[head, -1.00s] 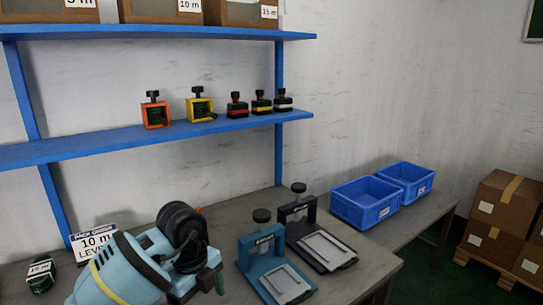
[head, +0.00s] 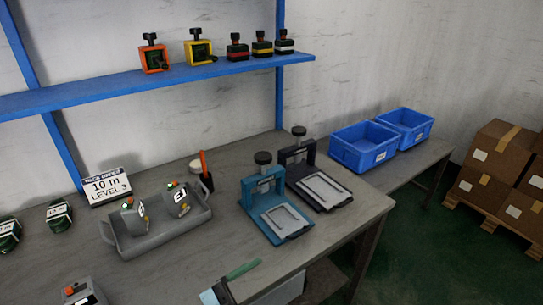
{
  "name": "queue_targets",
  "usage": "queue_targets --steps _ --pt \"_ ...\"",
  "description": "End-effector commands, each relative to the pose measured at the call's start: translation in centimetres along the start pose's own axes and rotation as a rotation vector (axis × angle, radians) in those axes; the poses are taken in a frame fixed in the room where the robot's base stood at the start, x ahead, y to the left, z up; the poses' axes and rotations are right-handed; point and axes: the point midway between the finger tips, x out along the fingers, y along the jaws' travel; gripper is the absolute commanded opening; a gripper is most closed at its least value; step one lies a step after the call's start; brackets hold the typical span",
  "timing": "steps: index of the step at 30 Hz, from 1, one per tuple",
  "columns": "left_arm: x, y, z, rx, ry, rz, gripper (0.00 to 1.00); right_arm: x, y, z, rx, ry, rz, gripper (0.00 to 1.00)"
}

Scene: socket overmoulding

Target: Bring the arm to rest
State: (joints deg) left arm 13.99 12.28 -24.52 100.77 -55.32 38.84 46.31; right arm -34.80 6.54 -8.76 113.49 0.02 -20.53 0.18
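Neither of my grippers shows in the head view, so I cannot see whether they are open or shut. No whole arm of mine is in view. The bench (head: 330,215) is unobstructed by an arm. A grey tray (head: 150,243) on it holds two grey devices with dark labels, one on the left (head: 133,217) and one on the right (head: 178,198). A blue press (head: 273,215) and a black press (head: 318,185) stand to the right of the tray.
A sign (head: 107,187) reading 10 m, LEVEL 3 stands behind the tray. Two blue bins (head: 363,158) are at the back right. A blue shelf (head: 120,98) carries several small clamp-like devices. Cartons (head: 495,150) stand on a pallet at right. A light box with a green bar (head: 242,270) is at the bottom edge.

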Motion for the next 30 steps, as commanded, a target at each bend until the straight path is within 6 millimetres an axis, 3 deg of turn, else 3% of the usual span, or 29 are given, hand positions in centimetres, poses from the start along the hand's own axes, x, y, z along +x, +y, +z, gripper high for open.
queue_targets --steps 4,8,13,18,24,30 --pt "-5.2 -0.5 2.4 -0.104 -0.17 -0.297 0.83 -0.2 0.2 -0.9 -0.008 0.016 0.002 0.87" --pt "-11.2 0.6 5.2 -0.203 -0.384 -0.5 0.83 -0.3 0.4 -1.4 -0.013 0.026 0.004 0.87" --pt "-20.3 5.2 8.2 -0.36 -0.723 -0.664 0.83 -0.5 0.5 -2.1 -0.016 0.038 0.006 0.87" --pt "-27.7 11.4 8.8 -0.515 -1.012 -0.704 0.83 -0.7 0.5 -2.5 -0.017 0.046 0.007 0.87" --pt "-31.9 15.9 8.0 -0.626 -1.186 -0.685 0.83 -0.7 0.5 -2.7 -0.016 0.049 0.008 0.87" --pt "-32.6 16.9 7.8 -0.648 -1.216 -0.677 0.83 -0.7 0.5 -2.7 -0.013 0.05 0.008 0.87"
